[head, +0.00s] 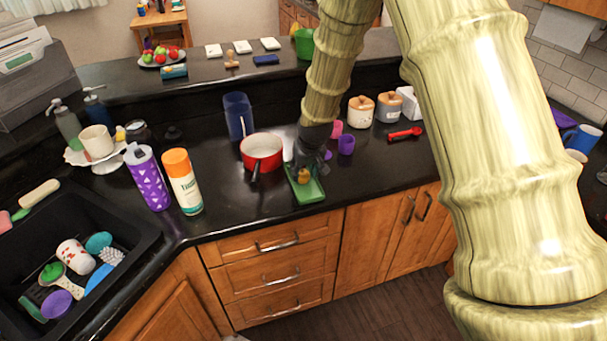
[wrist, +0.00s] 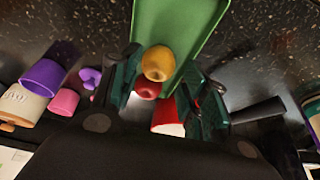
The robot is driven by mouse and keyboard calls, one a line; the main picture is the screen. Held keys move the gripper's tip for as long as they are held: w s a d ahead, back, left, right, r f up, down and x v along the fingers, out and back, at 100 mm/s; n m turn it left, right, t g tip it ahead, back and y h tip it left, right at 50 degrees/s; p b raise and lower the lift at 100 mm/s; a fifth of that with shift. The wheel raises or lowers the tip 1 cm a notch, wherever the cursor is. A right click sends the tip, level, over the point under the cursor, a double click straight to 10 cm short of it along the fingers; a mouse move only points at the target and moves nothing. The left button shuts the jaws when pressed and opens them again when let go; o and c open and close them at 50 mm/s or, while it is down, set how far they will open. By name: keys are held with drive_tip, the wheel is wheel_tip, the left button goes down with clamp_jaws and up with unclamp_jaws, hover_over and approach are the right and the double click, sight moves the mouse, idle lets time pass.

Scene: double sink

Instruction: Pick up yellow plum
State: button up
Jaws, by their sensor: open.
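The yellow plum (wrist: 158,62) lies at the near end of a green tray (wrist: 180,22), with a small red round fruit (wrist: 147,90) close beside it. In the head view the plum (head: 303,178) shows just below my gripper (head: 302,168), on the green tray (head: 311,191) near the counter's front edge. In the wrist view the two dark green fingers of my gripper (wrist: 162,66) are apart, one on each side of the plum. I cannot tell whether either finger touches it.
A red pot (head: 262,150) stands just left of my gripper. A purple cup (head: 346,144) and a pink cup (head: 337,129) stand to its right. An orange-capped bottle (head: 183,183) and a purple tumbler (head: 147,180) stand farther left, beside the sink. Counter right of the tray is clear.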

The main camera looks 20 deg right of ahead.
sight(304, 173)
drive_tip(key=shift+w+d+f+p, duration=0.2)
drive_tip(key=shift+w+f+p, duration=0.25)
drive_tip(key=shift+f, duration=0.1)
drive_tip(key=shift+p+x, duration=0.3)
drive_tip(key=shift+x, duration=0.65)
drive_tip(key=shift+a+f, duration=0.1)
drive_tip(key=shift+f, duration=0.05)
drive_tip(key=c, duration=0.7)
